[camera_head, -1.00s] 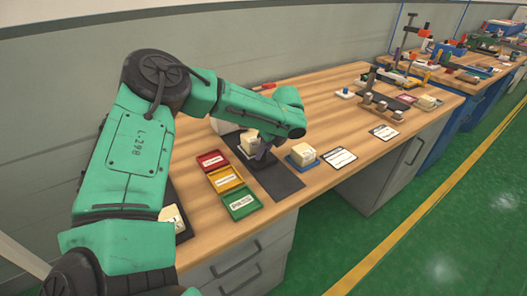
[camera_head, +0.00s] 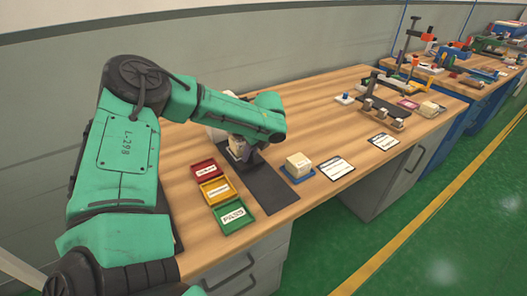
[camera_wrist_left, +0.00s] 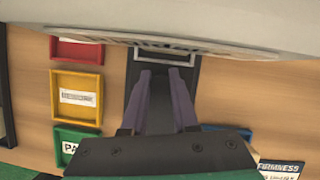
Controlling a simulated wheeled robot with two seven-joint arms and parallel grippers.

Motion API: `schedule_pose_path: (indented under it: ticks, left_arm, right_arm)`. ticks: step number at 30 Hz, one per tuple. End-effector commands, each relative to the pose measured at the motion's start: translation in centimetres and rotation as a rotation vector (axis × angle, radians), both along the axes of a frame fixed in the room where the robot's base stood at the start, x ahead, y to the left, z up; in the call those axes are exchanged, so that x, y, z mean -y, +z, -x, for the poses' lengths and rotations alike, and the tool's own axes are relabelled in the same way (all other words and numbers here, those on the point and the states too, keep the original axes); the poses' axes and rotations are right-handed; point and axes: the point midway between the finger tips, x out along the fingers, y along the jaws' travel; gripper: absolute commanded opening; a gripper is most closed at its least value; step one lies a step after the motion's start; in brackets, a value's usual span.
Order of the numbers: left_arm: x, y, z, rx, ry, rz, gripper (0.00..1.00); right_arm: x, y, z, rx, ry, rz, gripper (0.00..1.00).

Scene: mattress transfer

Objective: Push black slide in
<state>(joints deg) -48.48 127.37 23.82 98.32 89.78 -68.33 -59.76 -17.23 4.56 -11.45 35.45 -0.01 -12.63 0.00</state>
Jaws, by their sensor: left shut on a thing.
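The black slide (camera_wrist_left: 191,90) sits at the front of a white machine (camera_wrist_left: 200,22), partly under its edge in the left wrist view. In the head view, a cream block (camera_head: 237,147) is at the machine (camera_head: 217,133), partly hidden by my arm and gripper. My left gripper (camera_head: 247,155) is low in front of the block. Its two purple fingers (camera_wrist_left: 161,75) reach over the slide toward the machine, shut on a dark part of the slide between them; the exact contact is hard to see. My right gripper is not in view.
Red (camera_head: 206,170), yellow (camera_head: 216,190) and green (camera_head: 234,216) trays lie left of a dark mat (camera_head: 268,190). A cream block on a blue base (camera_head: 298,168) and a white card (camera_head: 335,168) lie to its right. The bench behind these is mostly clear.

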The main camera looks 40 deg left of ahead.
Motion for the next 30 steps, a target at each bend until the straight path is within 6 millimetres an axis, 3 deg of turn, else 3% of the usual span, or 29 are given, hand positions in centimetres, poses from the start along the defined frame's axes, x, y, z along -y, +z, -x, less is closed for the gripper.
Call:
schedule_pose_path:
  ticks: [4, 10, 11, 13, 23, 26, 30]
  left_arm:
    - [-0.7, 0.1, 0.5, 0.006, -0.008, 0.002, 0.00]
    - [-0.7, 0.1, 0.4, 0.009, -0.008, -0.001, 0.00]
    - [-0.7, 0.1, 0.4, 0.009, -0.008, -0.001, 0.31]
    - [-0.7, 0.1, 0.4, 0.009, -0.008, 0.000, 0.57]
    - [-0.5, 0.1, 0.5, 0.006, -0.008, 0.004, 0.57]
    - [0.0, 1.1, 0.4, 0.008, -0.009, 0.005, 0.57]
    - [1.2, 4.3, 0.5, 0.011, -0.010, 0.005, 0.57]
  right_arm:
    - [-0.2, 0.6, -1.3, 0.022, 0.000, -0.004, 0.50]
    - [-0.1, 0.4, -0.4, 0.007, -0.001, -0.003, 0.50]
    - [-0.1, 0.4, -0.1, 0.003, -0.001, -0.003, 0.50]
    - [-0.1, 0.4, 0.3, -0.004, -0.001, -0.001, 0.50]
    - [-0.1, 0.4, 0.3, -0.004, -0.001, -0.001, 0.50]
    - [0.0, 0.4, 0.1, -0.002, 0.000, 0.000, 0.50]
    - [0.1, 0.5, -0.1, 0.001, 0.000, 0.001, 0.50]
